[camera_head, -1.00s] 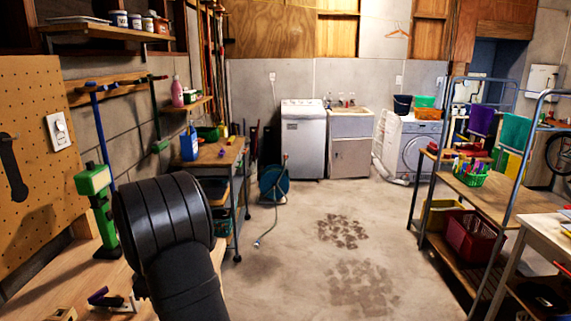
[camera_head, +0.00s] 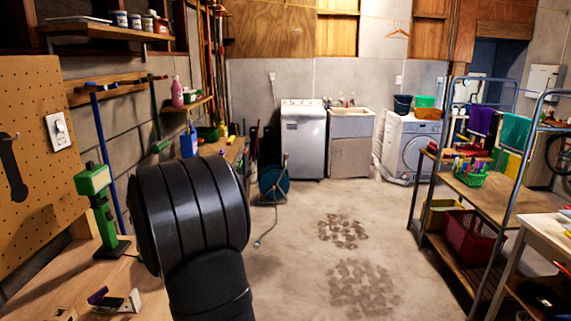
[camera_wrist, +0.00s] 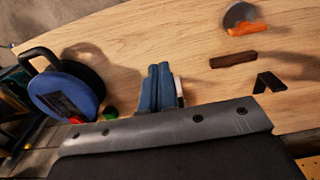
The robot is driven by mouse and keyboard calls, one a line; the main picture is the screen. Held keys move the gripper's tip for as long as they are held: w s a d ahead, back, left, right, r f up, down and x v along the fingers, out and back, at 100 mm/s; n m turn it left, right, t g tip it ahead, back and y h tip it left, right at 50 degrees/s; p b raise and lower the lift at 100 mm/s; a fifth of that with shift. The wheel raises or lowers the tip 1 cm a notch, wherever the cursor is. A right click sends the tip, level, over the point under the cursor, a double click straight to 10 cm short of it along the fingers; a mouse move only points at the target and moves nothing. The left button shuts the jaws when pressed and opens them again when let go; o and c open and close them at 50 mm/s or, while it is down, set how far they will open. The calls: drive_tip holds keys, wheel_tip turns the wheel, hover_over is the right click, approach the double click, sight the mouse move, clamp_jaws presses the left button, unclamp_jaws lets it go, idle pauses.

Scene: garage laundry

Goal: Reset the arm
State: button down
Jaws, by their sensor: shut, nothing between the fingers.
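My gripper (camera_wrist: 160,70) shows in the wrist view as two blue-grey fingers side by side, shut with nothing between them. It is over the wooden workbench (camera_wrist: 130,35); I cannot tell its exact height. A small white piece shows beside the fingers, partly hidden by them. In the head view my black arm fills the lower left middle, and the gripper itself is not visible there. The workbench (camera_head: 75,285) also shows in the head view at the lower left.
A blue round item with a black handle (camera_wrist: 65,97), a dark brown block (camera_wrist: 233,59), a black bracket (camera_wrist: 268,81) and an orange-handled tool (camera_wrist: 247,29) lie on the bench. A green stand-like tool (camera_head: 97,205) stands at left.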

drive_tip(key=shift+a+r, duration=0.3)
drive_tip(key=shift+a, duration=0.6)
drive_tip(key=shift+a+r, duration=0.35)
drive_tip(key=shift+a, duration=0.5)
drive_tip(key=shift+a+r, duration=0.3)
drive_tip(key=shift+a, duration=0.6)
drive_tip(key=c, duration=1.9)
unclamp_jaws()
drive_tip(key=shift+r, duration=0.1)
drive_tip(key=o, duration=1.8)
drive_tip(key=a+r+y, duration=0.1)
drive_tip(key=a+r, duration=0.1)
drive_tip(key=r, duration=0.1)
drive_tip(key=a+r+y, duration=0.2)
drive_tip(key=r, duration=0.2)
drive_tip(key=a+r+y, duration=0.1)
drive_tip(key=a+r, duration=0.2)
drive_tip(key=shift+s+r+y, duration=0.15)
drive_tip(key=shift+r+y, duration=0.1)
drive_tip(key=shift+y, duration=0.05)
drive_tip(key=shift+o, duration=0.5)
drive_tip(key=shift+a+f, duration=0.2)
drive_tip(key=x, duration=0.9)
